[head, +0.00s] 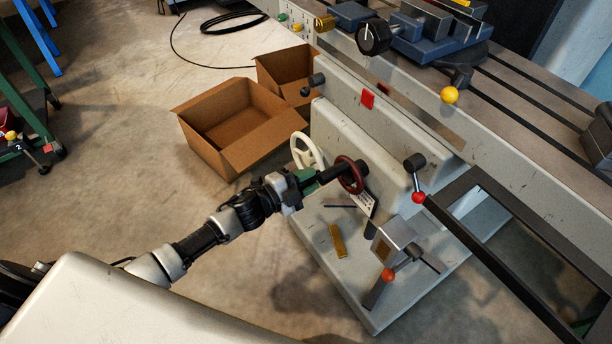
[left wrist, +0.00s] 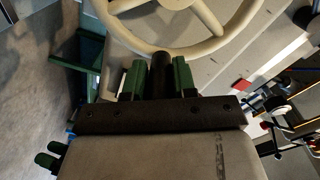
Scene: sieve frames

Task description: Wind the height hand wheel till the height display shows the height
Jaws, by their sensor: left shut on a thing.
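A cream spoked hand wheel (head: 303,150) stands at the left side of the grey machine; its rim (left wrist: 212,43) fills the top of the left wrist view. A dark red hand wheel (head: 343,183) is just right of it. Which one is the height wheel cannot be read. My left gripper (head: 312,178) is at the wheels, its green fingers shut on a black handle (left wrist: 161,72) at the cream rim in the left wrist view. A small box with a dark amber window (head: 382,247) may be the height display; no figures are readable. My right gripper is not in view.
Two open cardboard boxes (head: 215,105) stand on the floor left of the machine. Levers with red knobs (head: 418,197) and a dark frame (head: 510,220) project on its right. A brass-coloured piece (head: 337,241) lies on the base plate. The floor at left is mostly clear.

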